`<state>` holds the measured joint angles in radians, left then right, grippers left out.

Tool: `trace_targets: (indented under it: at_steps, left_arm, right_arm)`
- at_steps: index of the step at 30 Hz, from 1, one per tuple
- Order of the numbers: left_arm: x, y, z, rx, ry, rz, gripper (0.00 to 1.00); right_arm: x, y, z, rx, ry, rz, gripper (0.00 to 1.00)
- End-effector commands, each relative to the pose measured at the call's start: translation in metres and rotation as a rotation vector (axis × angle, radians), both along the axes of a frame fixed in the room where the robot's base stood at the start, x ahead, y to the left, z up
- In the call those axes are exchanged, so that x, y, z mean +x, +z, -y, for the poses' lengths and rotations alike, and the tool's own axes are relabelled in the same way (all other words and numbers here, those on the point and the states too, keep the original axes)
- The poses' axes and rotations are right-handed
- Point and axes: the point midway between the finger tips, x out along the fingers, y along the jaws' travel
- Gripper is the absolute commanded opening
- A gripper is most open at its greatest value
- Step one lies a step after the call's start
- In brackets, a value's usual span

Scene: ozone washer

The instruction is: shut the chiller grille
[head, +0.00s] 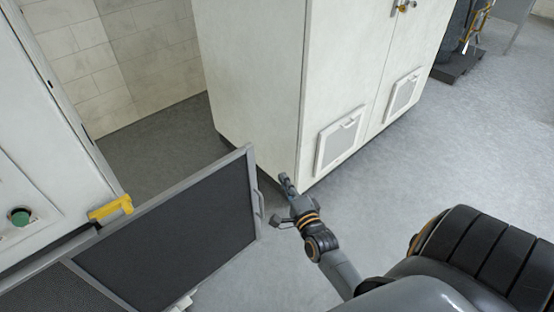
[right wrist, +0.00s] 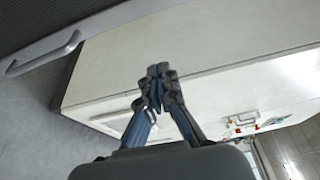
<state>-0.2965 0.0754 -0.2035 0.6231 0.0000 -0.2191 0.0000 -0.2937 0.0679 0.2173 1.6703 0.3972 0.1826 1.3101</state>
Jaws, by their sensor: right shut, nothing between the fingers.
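The chiller grille (head: 172,240) is a dark mesh panel in a grey frame. It stands swung open from the white machine at the left of the head view. A small handle (head: 259,204) sits on its free edge; the handle also shows at the upper left of the right wrist view (right wrist: 45,55). My right gripper (head: 285,183) is just right of the handle, apart from it. In the right wrist view its fingertips (right wrist: 157,72) are together with nothing between them. My left gripper is not in view.
A white cabinet (head: 250,70) with vented doors stands just beyond my right gripper. A yellow bracket (head: 110,208) and a green button (head: 19,216) are on the machine at left. Grey floor (head: 440,150) is clear to the right.

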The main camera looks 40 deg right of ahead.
Motion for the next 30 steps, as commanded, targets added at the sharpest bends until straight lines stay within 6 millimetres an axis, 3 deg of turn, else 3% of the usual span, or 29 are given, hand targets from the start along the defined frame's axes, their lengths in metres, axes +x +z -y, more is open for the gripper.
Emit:
trace_targets:
  at_steps: [6,15,21,30]
  left_arm:
    - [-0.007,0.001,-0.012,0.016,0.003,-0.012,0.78]
    - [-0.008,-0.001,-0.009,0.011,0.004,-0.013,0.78]
    - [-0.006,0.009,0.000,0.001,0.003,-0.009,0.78]
    - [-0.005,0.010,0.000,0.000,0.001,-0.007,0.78]
  right_arm:
    - [0.034,0.002,0.009,-0.002,0.001,0.003,0.00]
    - [0.096,0.001,0.025,-0.004,0.001,-0.001,0.00]
    - [0.091,0.001,-0.006,0.001,0.001,-0.003,0.00]
    - [0.090,0.000,-0.016,-0.003,0.002,-0.004,0.00]
